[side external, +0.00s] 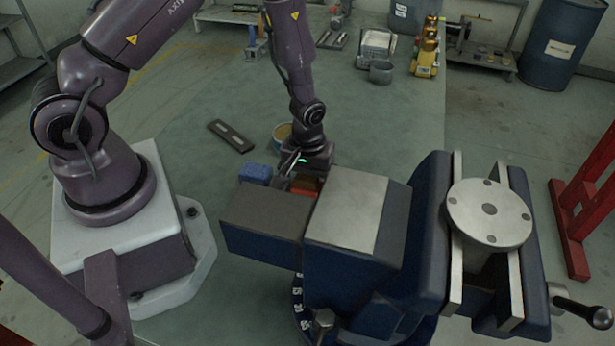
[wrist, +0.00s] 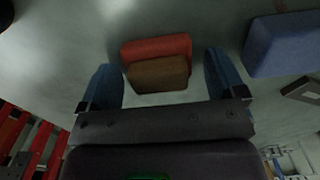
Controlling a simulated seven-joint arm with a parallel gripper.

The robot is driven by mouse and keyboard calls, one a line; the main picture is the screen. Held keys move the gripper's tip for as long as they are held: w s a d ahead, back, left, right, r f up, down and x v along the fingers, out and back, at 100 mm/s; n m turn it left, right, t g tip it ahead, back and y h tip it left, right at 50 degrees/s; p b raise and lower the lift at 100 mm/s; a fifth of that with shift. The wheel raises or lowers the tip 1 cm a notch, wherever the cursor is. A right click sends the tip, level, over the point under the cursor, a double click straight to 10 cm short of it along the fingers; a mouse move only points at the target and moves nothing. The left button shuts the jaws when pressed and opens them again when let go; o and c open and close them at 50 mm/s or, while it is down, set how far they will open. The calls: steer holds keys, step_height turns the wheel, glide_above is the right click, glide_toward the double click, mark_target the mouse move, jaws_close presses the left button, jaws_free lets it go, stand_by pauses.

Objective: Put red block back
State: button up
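The red block (wrist: 157,47) lies ahead of my gripper (wrist: 162,68) in the wrist view. A brown face (wrist: 158,75) shows on its near side; I cannot tell whether this is a shaded side or another piece. The two blue fingers stand wide apart, one to each side of the block, with gaps showing. My gripper is open and holds nothing. In the side view the red block (side external: 306,186) is partly hidden by the vise and my gripper (side external: 294,172), which points down at it.
A blue block (side external: 256,173) lies beside the red one, also seen in the wrist view (wrist: 290,44). A big blue vise (side external: 350,265) stands close in front, with a round metal flange (side external: 489,213) in its jaws.

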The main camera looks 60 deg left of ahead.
steer(key=shift+r, duration=0.1)
steer(key=s+d+r+m+t, duration=0.1)
steer(key=s+r+m, duration=0.1)
steer(key=r, duration=1.1)
steer(key=s+d+r+m+t, duration=0.1)
steer(key=s+r+m+t, duration=0.1)
steer(key=r, duration=1.2)
steer(key=s+r+m+t, duration=0.2)
steer(key=s+r+m, duration=0.3)
steer(key=s+r, duration=0.2)
steer(key=shift+s+r+t, duration=0.3)
steer(key=shift+s+r, duration=0.05)
steer(key=shift+s, duration=0.8)
